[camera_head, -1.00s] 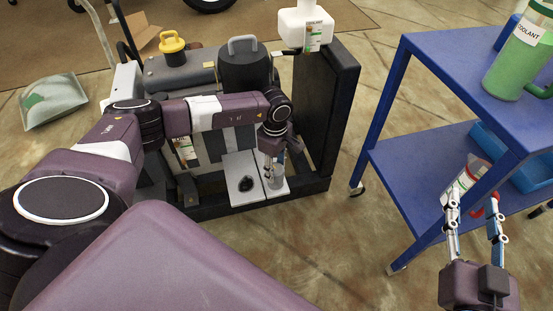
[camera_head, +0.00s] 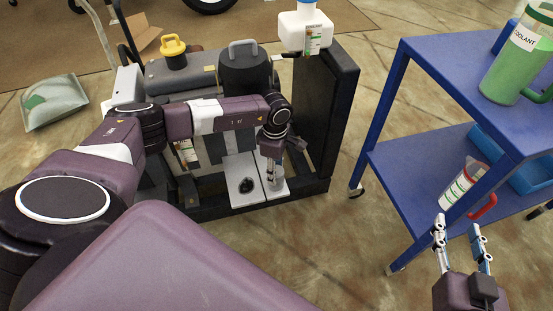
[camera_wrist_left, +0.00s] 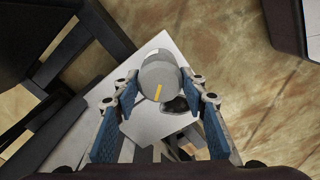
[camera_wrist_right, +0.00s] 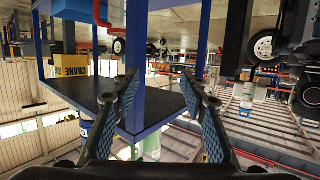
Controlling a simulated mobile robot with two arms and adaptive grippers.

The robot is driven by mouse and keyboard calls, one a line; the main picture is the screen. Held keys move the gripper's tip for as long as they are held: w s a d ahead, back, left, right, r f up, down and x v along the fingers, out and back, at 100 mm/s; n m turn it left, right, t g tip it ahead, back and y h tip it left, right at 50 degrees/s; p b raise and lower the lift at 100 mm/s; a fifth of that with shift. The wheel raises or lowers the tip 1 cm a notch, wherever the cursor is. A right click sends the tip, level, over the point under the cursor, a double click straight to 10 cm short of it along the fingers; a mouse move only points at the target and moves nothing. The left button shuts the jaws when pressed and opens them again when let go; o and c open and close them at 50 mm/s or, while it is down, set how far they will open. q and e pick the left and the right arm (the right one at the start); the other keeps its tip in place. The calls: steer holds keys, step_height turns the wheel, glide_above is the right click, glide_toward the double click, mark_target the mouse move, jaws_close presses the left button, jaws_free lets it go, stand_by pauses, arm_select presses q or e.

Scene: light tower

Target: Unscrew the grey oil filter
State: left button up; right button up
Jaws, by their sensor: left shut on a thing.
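The grey oil filter (camera_wrist_left: 160,75), a cylinder with a yellow mark on its end, is between my left gripper's (camera_wrist_left: 163,82) fingertips in the left wrist view. That gripper is shut on it. In the head view, my left gripper (camera_head: 272,172) points down at the light plate (camera_head: 240,172) on the front of the engine stand, and largely hides the filter. I cannot tell whether the filter is still seated. My right gripper (camera_head: 458,226) is open and empty, in front of the blue cart; its fingers also show apart in the right wrist view (camera_wrist_right: 159,77).
The blue cart (camera_head: 422,150) stands at the right. A red-handled jug (camera_head: 462,188) is on its lower shelf, near my right fingers, and a green coolant jug (camera_head: 512,68) is on top. A white bottle (camera_head: 305,30) stands on the engine stand (camera_head: 335,110). Floor between stand and cart is clear.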

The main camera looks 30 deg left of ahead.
arm_select(q)
steer(key=shift+n+p, duration=0.45)
steer(key=shift+n, duration=0.95)
arm_select(e)
steer(key=s+d+f+g+h, duration=0.1)
steer(key=s+d+f+g, duration=0.1)
steer(key=f, duration=0.4)
steer(key=shift+s+g, duration=0.7)
steer(key=shift+s, duration=0.15)
steer(key=shift+f, duration=0.1)
arm_select(q)
steer(key=shift+n+p, duration=0.95)
steer(key=shift+n, duration=0.65)
steer(key=shift+n+p, duration=0.5)
steer(key=shift+n, duration=0.5)
arm_select(e)
steer(key=s+d+f+g+h, duration=0.1)
steer(key=s+d+f+g, duration=0.1)
steer(key=s, duration=0.4)
steer(key=s+d+f+g, duration=0.2)
steer(key=s+f+g, duration=0.2)
steer(key=s+f, duration=0.1)
steer(key=shift+s+f+m+g+h, duration=0.3)
steer(key=shift+s+g+h, duration=0.1)
steer(key=shift+s, duration=0.45)
